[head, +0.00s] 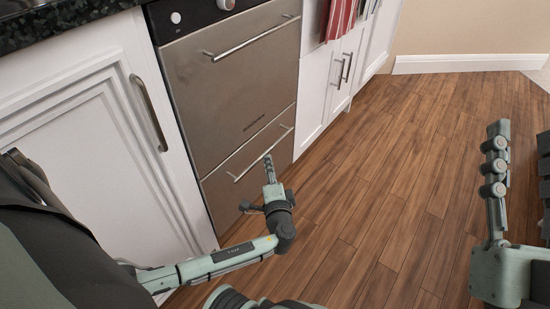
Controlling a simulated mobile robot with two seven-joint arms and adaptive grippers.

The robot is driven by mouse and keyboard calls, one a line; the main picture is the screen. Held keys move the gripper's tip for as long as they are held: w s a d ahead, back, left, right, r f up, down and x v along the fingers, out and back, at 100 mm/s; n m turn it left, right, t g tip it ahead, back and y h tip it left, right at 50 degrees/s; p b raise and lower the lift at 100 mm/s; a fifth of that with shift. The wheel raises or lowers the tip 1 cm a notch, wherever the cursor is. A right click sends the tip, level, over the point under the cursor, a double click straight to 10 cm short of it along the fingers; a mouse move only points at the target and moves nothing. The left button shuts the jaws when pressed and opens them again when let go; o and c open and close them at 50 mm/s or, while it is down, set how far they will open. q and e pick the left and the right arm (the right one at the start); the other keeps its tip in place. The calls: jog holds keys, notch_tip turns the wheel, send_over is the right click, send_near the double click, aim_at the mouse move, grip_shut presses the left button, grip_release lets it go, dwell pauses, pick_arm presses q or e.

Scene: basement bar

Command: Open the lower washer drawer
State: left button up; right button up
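The lower washer drawer (225,198) is a brushed-metal front below a larger metal panel. It looks closed, flush with the front above. Its slanted bar handle (281,139) runs across its upper part. My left gripper (256,183) is in front of this drawer, just below the handle. Its fingers look spread, one pointing up toward the handle and one to the left. One fingertip overlaps the handle's line in the picture; I cannot tell whether they touch. My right gripper (520,165) is at the right edge, away from the drawer, partly cut off, with its fingers apart and empty.
The upper metal front (230,85) with its own bar handle (255,40) is above. A white cabinet door (85,145) stands left, white cabinets (318,95) right. Red striped towels (340,18) hang at the top. The wooden floor (400,180) is clear.

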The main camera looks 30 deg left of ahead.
aim_at(267, 153)
pick_arm(q)
jog(key=b+x, duration=0.1)
jog(key=x, duration=0.6)
jog(key=shift+w+a, duration=0.15)
jog(key=shift+w, duration=0.05)
pick_arm(e)
jog(key=shift+s+d+r+t+y, duration=0.15)
jog(key=shift+s+d+r+t, duration=0.15)
jog(key=shift+r+t, duration=0.2)
jog(key=shift+s+d+r+t+y, duration=0.15)
jog(key=shift+s+r+t, duration=0.25)
jog(key=shift+r, duration=0.2)
pick_arm(q)
grip_shut()
